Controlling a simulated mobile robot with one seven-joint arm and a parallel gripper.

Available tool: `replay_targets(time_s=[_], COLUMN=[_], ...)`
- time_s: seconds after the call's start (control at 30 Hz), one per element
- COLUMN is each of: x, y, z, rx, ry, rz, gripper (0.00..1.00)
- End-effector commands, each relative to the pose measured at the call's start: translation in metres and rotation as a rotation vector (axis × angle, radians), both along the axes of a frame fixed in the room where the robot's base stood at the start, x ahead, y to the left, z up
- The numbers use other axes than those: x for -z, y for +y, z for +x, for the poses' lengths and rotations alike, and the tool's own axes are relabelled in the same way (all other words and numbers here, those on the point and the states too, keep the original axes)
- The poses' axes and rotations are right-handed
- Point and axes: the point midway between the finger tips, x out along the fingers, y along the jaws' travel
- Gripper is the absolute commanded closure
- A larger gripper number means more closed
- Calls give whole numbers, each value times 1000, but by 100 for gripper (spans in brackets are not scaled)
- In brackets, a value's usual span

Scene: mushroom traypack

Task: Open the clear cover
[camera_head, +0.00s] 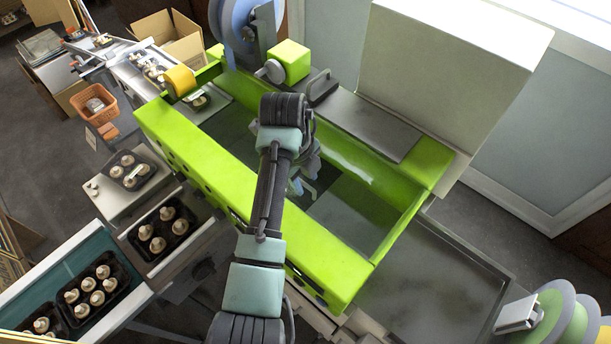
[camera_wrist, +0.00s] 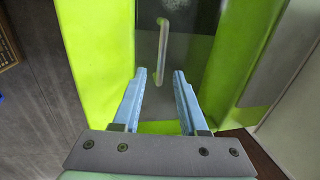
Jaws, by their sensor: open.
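The clear cover (camera_head: 352,207) is a see-through dark panel set inside the bright green machine frame (camera_head: 200,160). In the wrist view the cover (camera_wrist: 190,45) lies ahead between green sides, and a slim pale handle bar (camera_wrist: 163,50) stands out on it. My gripper (camera_wrist: 160,73) is open with nothing between its light blue fingers. The handle appears just beyond and between the fingertips; I cannot tell how large the gap is. In the head view my arm reaches over the front green beam, and the wrist partly hides my gripper (camera_head: 298,184) and the handle.
Black trays of mushrooms (camera_head: 163,230) sit at the left, with more on the teal-sided conveyor (camera_head: 60,275). A large white box (camera_head: 450,70) stands behind the machine. A flat dark table (camera_head: 450,285) lies at right, near green reels (camera_head: 550,315).

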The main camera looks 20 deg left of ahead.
Motion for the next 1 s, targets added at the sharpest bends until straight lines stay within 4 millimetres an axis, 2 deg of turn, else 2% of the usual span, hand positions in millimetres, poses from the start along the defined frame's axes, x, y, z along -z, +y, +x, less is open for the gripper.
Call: replay_targets(time_s=[0.13,0.4,0.47,0.63,0.67,1.0], x=[8,10,10,10,10,9], y=[-1,-1,-1,-1,-1,-1], z=[1,2,1,2,1,1], rx=[0,1,0,0,0,0], ry=[1,0,0,0,0,0], rz=[0,1,1,1,1,1], gripper=[58,58,67,97,100,100])
